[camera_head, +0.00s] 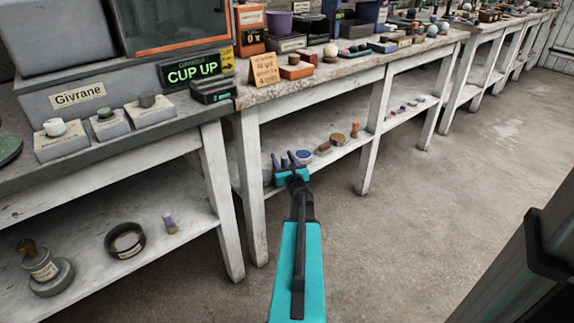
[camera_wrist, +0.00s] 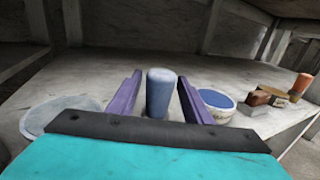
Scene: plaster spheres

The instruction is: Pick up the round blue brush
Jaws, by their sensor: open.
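My gripper (camera_head: 285,161) reaches over the lower shelf under the middle bench. In the wrist view its two purple fingers (camera_wrist: 160,76) are apart. An upright, round-topped blue cylinder (camera_wrist: 160,93) stands between them, with a gap on each side. No bristles show, so I cannot tell which of these is the brush.
A pale round dish (camera_wrist: 55,112) lies left of my gripper. To the right on the shelf are a brown block (camera_wrist: 257,98), a tan tin (camera_wrist: 273,97) and an orange cylinder (camera_wrist: 302,85).

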